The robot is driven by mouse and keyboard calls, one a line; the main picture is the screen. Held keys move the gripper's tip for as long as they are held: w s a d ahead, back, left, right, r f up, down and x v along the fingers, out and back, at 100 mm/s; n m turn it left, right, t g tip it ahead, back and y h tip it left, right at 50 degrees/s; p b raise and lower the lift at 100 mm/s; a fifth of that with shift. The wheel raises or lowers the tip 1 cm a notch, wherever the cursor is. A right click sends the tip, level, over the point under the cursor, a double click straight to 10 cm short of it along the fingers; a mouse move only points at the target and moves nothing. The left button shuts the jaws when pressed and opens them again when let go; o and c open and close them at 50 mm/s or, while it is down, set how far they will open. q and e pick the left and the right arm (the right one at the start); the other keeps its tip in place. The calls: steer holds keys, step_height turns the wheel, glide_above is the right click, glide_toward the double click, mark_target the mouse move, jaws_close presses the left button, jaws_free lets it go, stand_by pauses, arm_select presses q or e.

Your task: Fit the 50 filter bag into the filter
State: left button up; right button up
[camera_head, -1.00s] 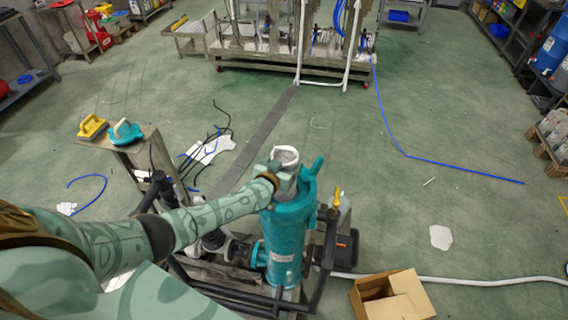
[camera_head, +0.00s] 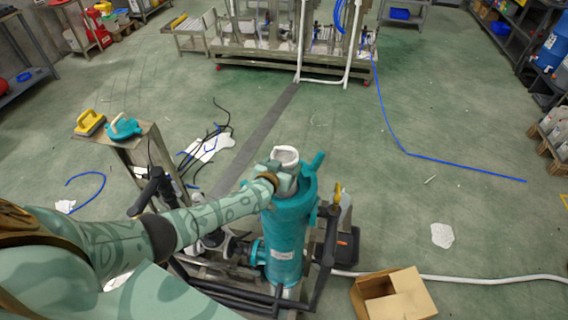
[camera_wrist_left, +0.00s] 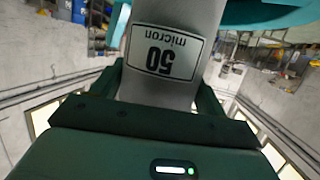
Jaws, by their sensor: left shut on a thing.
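The filter bag (camera_head: 286,155) is pale grey with a white rim. In the left wrist view the filter bag (camera_wrist_left: 168,52) carries a label reading "50 micron", seen upside down. My left gripper (camera_head: 282,178) is shut on the bag, which stands at the mouth of the teal filter housing (camera_head: 287,240). The bag's upper end shows above the housing's rim; how deep its lower part reaches is hidden. A teal edge of the filter (camera_wrist_left: 275,14) shows beside the bag in the wrist view. A teal lid (camera_head: 123,128) lies on a small stand at the left. My right gripper is not in view.
Black pipes and a valve (camera_head: 338,195) surround the housing. An open cardboard box (camera_head: 393,294) sits on the floor at lower right. Blue hose (camera_head: 460,168) lies on open floor.

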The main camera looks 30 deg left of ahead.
arm_select(q)
step_height(320, 180, down, 8)
steer(key=b, duration=0.6)
steer(key=shift+b, duration=0.35)
stand_by(1.8)
steer(key=shift+r, duration=0.2)
steer(key=shift+r+p, duration=8.25)
steer(key=shift+p, duration=0.5)
